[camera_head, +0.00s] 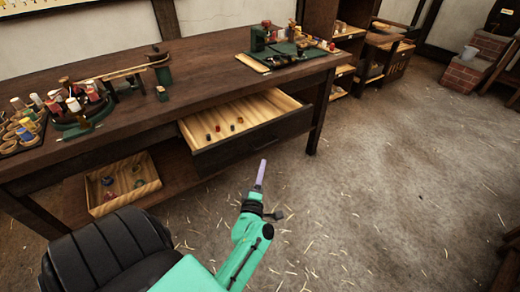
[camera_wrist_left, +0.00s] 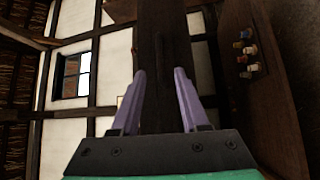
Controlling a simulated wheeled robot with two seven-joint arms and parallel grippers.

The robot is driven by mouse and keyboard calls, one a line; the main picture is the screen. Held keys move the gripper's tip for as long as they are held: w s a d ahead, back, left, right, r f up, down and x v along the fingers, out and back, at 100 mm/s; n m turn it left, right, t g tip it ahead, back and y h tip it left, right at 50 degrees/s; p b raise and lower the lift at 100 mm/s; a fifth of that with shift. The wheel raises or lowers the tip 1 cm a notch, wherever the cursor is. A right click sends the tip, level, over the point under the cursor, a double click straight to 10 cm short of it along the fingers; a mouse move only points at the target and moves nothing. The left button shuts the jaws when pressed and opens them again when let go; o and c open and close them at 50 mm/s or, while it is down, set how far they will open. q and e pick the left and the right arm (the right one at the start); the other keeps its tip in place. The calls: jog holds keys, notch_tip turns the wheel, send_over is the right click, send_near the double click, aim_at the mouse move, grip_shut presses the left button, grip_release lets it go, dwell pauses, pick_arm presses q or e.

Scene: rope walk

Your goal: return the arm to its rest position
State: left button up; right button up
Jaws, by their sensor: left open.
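Behind the fingers in that view is a dark wooden post or beam. My right gripper is in neither view.
The dark workbench (camera_head: 215,72) has an open drawer (camera_head: 238,105) jutting out, holding several small items. A wooden tray (camera_head: 122,183) sits on the lower shelf. Bobbins and tools crowd the bench top. Floor (camera_head: 400,170) to the right is clear apart from straw.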

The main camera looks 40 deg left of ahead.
pick_arm(q)
jog(key=v, duration=0.3)
dwell(0.4)
jog(key=s+d+f+m+g+h+p, duration=0.25)
jog(key=d+f+m+h+p, duration=0.25)
jog(key=d+f+m+h, duration=0.4)
jog(key=s+d+f+m+g+h+p, duration=0.15)
jog(key=s+f+m+g+p, duration=0.25)
jog(key=s+f+m+g, duration=0.5)
jog(key=s+a+f+m+g+p, duration=0.1)
jog(key=s+f+m, duration=0.1)
jog(key=s, duration=0.5)
jog(key=s+a+f+m+g+y+p, duration=0.1)
jog(key=s+f+m+g, duration=0.1)
jog(key=s+f, duration=0.2)
jog(key=s+a+f+m+g, duration=0.1)
jog(key=s+a+f+m, duration=0.1)
jog(key=s, duration=0.8)
jog(key=shift+s+f+m+g+p, duration=0.2)
jog(key=shift+f+m+g+p, duration=0.15)
jog(key=shift+f, duration=0.4)
